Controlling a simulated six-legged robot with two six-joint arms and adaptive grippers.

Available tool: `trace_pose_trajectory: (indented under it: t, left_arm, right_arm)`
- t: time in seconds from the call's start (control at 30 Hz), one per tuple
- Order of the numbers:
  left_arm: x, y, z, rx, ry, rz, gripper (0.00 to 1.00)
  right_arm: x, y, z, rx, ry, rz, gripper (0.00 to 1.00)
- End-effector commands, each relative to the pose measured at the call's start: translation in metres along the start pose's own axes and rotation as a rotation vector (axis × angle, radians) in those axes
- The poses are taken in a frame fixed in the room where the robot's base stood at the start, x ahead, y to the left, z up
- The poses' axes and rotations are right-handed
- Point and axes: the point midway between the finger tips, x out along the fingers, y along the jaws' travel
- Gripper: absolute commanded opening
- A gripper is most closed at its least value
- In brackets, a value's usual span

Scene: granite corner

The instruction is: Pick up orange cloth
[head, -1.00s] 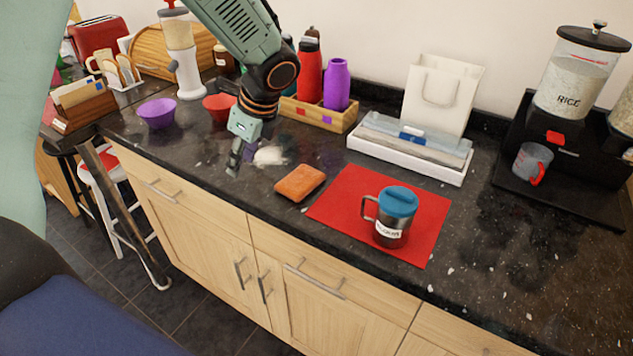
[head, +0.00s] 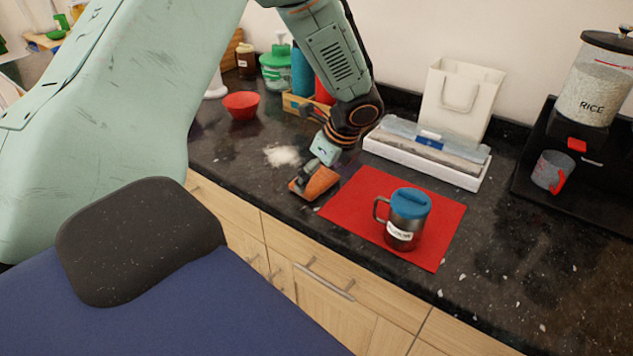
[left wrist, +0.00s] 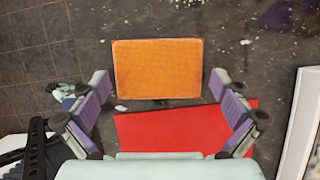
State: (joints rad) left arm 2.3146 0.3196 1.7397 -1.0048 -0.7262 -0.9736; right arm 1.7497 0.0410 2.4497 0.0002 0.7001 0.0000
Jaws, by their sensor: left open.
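The orange cloth (head: 316,184) is a folded block on the dark granite counter, beside the left edge of a red mat (head: 352,196). My left gripper (head: 314,181) is right over it, and its fingers partly hide it in the head view. In the left wrist view the cloth (left wrist: 158,68) lies flat ahead of the open fingers. The left gripper (left wrist: 166,98) is open and empty, with one finger toward each side of the cloth. My right gripper is not in view.
A steel mug with a blue lid (head: 404,228) stands on the red mat. A white tray (head: 425,165) and paper bag (head: 462,100) are behind. A white powder patch (head: 282,156) and red bowl (head: 241,106) lie left. The counter's front edge is near the cloth.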

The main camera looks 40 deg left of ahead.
Motion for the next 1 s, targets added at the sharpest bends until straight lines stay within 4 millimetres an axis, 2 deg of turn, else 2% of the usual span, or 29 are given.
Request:
trace_pose_trajectory:
  t: [0.23,0.67,0.87,1.0]
  left_arm:
    - [0.0,0.003,0.002,-0.007,0.0,0.003,0.99]
    - [0.0,0.003,0.002,-0.006,0.0,0.003,0.63]
    - [-0.001,0.002,0.001,-0.004,0.0,0.002,0.63]
    - [-0.012,0.001,0.005,-0.004,0.0,-0.001,0.63]
  right_arm:
    - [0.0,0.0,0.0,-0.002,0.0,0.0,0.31]
    - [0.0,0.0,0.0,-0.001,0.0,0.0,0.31]
    - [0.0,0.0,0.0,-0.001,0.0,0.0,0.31]
    - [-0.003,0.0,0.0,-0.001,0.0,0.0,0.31]
